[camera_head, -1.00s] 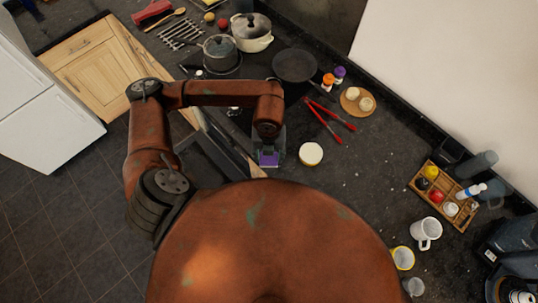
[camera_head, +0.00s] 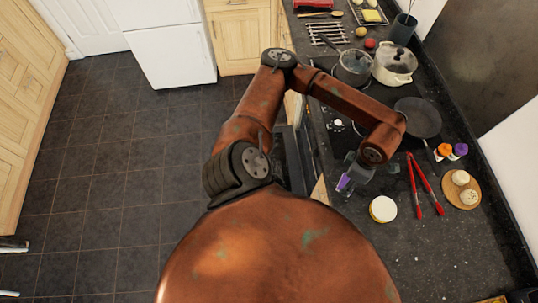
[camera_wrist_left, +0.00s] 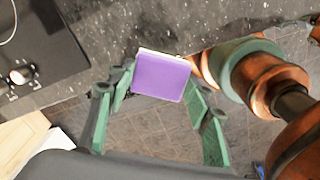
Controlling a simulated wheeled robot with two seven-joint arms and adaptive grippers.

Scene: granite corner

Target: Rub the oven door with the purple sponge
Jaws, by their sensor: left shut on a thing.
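The purple sponge (camera_head: 343,182) is a small flat block with a pale edge. My left gripper (camera_head: 352,174) is shut on it, above the front part of the counter beside the hob. In the left wrist view the sponge (camera_wrist_left: 161,76) sits between the two green fingers (camera_wrist_left: 158,84), its purple face toward the camera. The oven door (camera_head: 290,158) seems to be the dark panel at the counter front, partly hidden by my left arm. The sponge is apart from it in the head view. My right gripper is not in view.
A white-topped round container (camera_head: 383,209) and red tongs (camera_head: 425,185) lie near the gripper. The tiled floor (camera_head: 110,190) is clear on the left.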

